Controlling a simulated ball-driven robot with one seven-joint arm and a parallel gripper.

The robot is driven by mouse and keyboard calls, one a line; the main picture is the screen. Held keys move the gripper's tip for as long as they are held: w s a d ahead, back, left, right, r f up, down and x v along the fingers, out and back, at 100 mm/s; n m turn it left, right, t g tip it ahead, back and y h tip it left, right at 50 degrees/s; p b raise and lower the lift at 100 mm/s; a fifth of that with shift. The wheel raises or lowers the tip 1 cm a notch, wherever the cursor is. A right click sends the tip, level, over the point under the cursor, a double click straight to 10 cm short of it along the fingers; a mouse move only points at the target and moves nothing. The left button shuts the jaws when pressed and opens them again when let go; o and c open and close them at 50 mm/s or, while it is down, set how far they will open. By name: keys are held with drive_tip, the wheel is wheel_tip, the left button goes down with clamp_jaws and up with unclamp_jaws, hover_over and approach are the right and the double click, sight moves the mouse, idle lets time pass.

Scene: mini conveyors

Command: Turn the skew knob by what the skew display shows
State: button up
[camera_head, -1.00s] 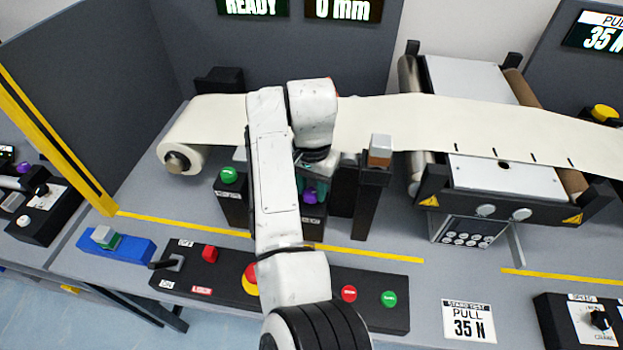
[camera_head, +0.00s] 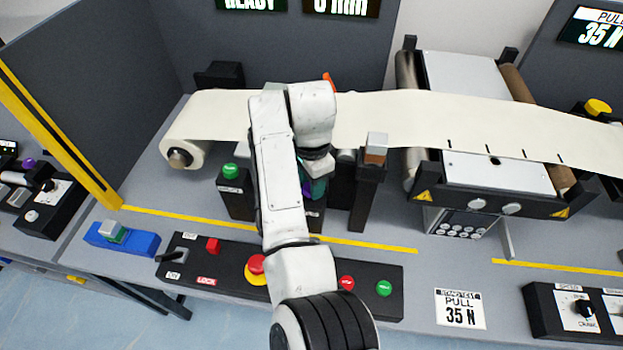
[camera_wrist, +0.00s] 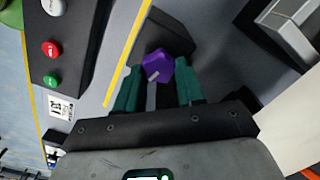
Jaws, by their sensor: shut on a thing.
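A purple knob (camera_wrist: 158,65) shows in the wrist view, with a pale mark on its face. My gripper (camera_wrist: 160,76) has its teal fingers on either side of the knob, shut on it. In the head view my gripper (camera_head: 315,185) is mostly behind my own arm, above a dark box behind the control panel, and the knob is largely hidden there. A dark display (camera_head: 341,6) at the top reads what looks like "0 mm", cut by the picture edge. I cannot read a skew label on it.
A cream web (camera_head: 420,115) runs from a roll (camera_head: 185,150) to rollers on the right. A green button box (camera_head: 232,195) stands left of my gripper, a post with a sensor (camera_head: 372,165) right. A control panel (camera_head: 225,272) with a red stop button (camera_head: 257,263) lies in front.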

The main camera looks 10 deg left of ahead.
drive_tip(key=shift+w+r, duration=0.1)
idle(0.3)
drive_tip(key=o, duration=1)
drive_tip(key=shift+o, duration=0.2)
wheel_tip(320, 180, up, 11)
drive_tip(key=shift+f, duration=0.2)
